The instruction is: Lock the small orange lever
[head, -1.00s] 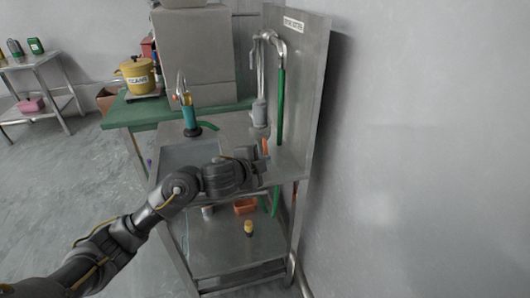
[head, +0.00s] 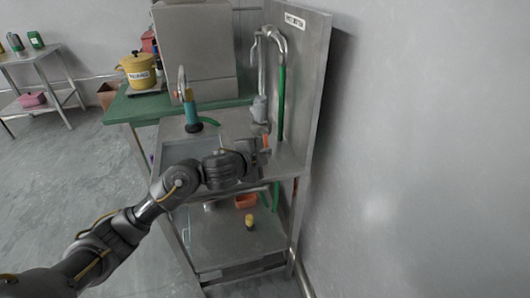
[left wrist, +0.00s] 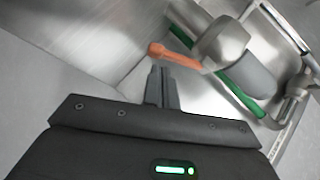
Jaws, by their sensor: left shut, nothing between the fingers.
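The small orange lever (left wrist: 174,55) sticks out from the base of the grey metal faucet body (left wrist: 224,44) in the left wrist view. In the head view only a small orange bit of the lever (head: 266,141) shows, just above my left gripper. My left gripper (left wrist: 162,75) is shut and empty, with its fingertips just below the lever. They look very close to it; I cannot tell whether they touch. In the head view my left gripper (head: 264,156) is over the right end of the sink unit. My right gripper is in neither view.
A green hose (head: 281,105) runs along the faucet beside the steel back panel (head: 308,90). A blue-green tool (head: 192,115) stands by the basin. An orange container (head: 246,201) and a yellow-topped item (head: 249,221) are on the lower shelf. A wall is right.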

